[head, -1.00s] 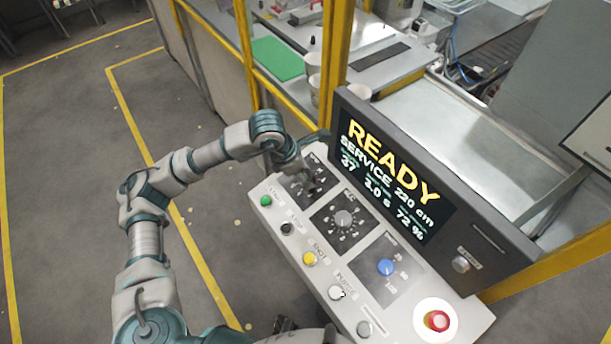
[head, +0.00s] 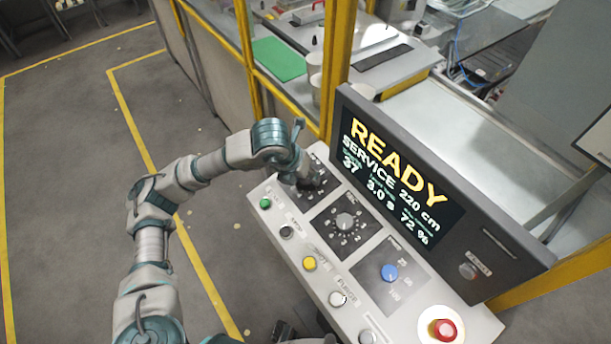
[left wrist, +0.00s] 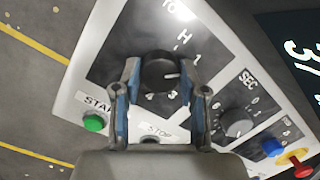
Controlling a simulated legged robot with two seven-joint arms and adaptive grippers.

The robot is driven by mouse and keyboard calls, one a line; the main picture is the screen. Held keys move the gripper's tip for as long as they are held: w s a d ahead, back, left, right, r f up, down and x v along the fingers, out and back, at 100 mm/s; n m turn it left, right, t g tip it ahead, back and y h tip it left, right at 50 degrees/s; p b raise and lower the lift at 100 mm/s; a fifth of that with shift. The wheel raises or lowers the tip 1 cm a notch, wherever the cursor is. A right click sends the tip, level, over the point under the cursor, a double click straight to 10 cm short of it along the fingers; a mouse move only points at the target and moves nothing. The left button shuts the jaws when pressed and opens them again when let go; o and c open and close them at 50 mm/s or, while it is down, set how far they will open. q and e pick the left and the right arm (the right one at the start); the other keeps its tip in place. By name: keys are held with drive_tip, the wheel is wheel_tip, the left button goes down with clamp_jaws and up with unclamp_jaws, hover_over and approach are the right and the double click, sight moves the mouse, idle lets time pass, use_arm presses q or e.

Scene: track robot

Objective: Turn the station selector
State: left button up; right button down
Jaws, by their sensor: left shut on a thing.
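The station selector (left wrist: 158,72) is a round black knob with a light pointer mark, on a dark plate at the far left of the console. In the left wrist view its mark points right, and some dial numbers show around it. My left gripper (left wrist: 160,92) has its blue-padded fingers on either side of the knob and is shut on it. In the head view the left gripper (head: 308,184) reaches down over this plate and hides most of the knob. My right gripper is not in view.
The console also bears a grey SEC knob (head: 345,221), a blue knob (head: 389,271), a green button (head: 265,203), a yellow button (head: 309,264) and a red button (head: 444,330). The screen (head: 395,178) reads READY behind them. A yellow post (head: 335,70) stands close behind the gripper.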

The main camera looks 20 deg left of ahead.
use_arm(q)
drive_tip(key=n, duration=0.4)
drive_tip(key=shift+n+y, duration=0.3)
drive_tip(key=shift+y, duration=0.1)
drive_tip(key=shift+n+y, duration=0.3)
drive_tip(key=shift+n, duration=1.6)
drive_tip(key=o, duration=1.1)
drive_tip(key=shift+o, duration=0.2)
drive_tip(key=v, duration=1.1)
drive_tip(key=shift+s+r, duration=0.15)
drive_tip(key=shift+r, duration=0.2)
drive_tip(key=shift+a, duration=0.1)
